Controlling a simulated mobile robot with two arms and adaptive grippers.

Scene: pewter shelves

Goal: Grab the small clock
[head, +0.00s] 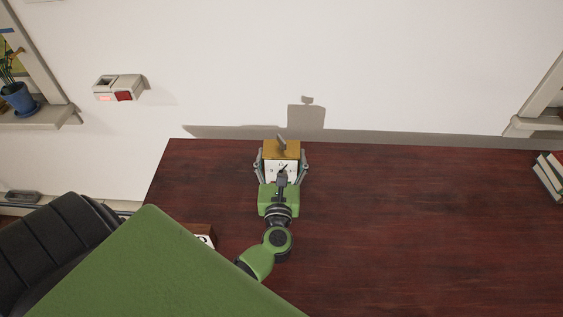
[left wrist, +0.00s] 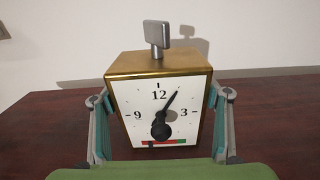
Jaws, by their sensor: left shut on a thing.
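The small clock (head: 281,152) has a gold-coloured case, a white face with black numerals and a grey key-like piece on top. It stands upright near the back edge of the dark wooden table (head: 400,220). My left gripper (head: 281,164) is shut on the clock, one finger at each side. In the left wrist view the clock face (left wrist: 160,110) fills the middle, between the two fingers of my left gripper (left wrist: 160,118). I cannot tell whether its base touches the table. My right gripper is not in view.
A partly hidden brown and white object (head: 203,236) sits at the table's left, beside my arm. Books (head: 548,178) stand at the far right. A white wall device (head: 120,88) and a blue plant pot (head: 18,98) are left. The table's right half is mostly clear.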

